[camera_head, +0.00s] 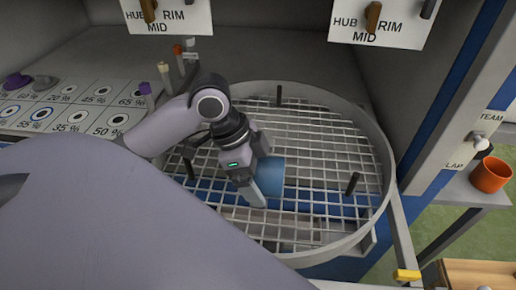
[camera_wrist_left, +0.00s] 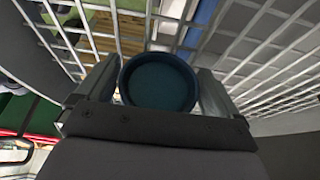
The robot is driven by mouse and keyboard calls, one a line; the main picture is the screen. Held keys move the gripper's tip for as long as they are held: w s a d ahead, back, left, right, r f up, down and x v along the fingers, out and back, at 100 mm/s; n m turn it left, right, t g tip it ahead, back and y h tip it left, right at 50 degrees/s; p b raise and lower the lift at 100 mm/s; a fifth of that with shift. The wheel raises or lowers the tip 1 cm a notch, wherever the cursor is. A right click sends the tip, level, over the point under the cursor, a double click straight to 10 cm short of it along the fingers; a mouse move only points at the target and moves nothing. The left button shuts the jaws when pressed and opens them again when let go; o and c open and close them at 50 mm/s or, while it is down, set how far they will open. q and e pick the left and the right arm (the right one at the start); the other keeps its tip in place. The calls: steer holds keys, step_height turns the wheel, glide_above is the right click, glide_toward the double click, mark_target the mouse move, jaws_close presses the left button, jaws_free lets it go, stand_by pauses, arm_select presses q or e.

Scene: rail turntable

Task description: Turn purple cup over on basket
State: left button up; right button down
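The cup at my left gripper (camera_head: 262,190) looks blue, not purple (camera_head: 271,174). It is over the round wire-mesh basket (camera_head: 330,135) with a grey rim. In the left wrist view the cup (camera_wrist_left: 158,82) sits between the two fingers, which appear to touch its sides. Its round rim and dark teal inside face the wrist camera, with the mesh beyond. I cannot tell whether the cup touches the mesh. My right gripper is not in view.
Dark posts (camera_head: 353,184) stand up from the mesh. An orange cup (camera_head: 490,174) stands on a grey ledge at right. A panel with percentage labels and purple knobs (camera_head: 17,82) is at left. White signs hang at the back. The mesh right of the cup is mostly clear.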

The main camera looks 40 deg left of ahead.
arm_select(q)
steer(key=shift+r, duration=0.1)
steer(key=p+v, duration=0.1)
steer(key=v, duration=0.6)
steer(key=shift+s, duration=0.1)
stand_by(0.6)
